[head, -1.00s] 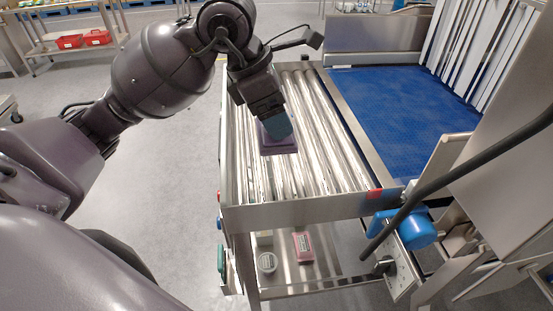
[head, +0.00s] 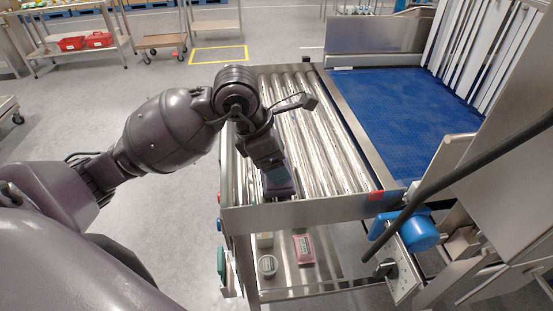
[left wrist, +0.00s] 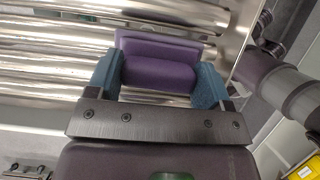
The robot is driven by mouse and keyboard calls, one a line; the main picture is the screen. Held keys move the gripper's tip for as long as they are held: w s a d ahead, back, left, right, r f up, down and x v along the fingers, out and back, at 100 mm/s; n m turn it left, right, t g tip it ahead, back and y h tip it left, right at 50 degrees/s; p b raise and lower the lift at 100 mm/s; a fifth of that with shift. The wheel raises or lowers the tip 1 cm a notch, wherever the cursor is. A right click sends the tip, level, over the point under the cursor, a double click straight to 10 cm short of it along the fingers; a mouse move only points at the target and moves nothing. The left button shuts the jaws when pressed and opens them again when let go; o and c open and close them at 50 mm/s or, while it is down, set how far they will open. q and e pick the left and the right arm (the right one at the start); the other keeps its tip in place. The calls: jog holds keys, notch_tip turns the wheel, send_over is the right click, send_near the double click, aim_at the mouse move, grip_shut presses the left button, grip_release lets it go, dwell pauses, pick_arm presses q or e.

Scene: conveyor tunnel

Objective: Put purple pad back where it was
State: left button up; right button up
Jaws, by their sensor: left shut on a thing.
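The purple pad (left wrist: 160,62) is between the two blue-green fingers of my left gripper (left wrist: 158,80) in the left wrist view. The gripper is shut on it, with a finger at each end of the pad. In the head view my left gripper (head: 279,182) is over the near end of the metal roller table (head: 310,130), and the pad (head: 281,192) shows only as a small dark purple part beneath the fingers. I cannot tell whether the pad touches the rollers. My right gripper is not in view.
A steel rail (head: 310,212) edges the near end of the rollers. A lower shelf holds a pink pack (head: 304,248) and a round tin (head: 267,265). The blue belt (head: 405,120) lies to the right. The far rollers are clear.

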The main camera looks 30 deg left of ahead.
pick_arm(q)
jog(key=o, duration=1)
jog(key=shift+f, duration=0.15)
jog(key=shift+c, duration=0.2)
jog(key=shift+o, duration=1.2)
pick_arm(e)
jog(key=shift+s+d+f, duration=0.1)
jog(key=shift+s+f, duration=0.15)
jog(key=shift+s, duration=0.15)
pick_arm(q)
jog(key=v, duration=1.2)
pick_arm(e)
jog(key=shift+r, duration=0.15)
pick_arm(q)
jog(key=shift+w, duration=0.1)
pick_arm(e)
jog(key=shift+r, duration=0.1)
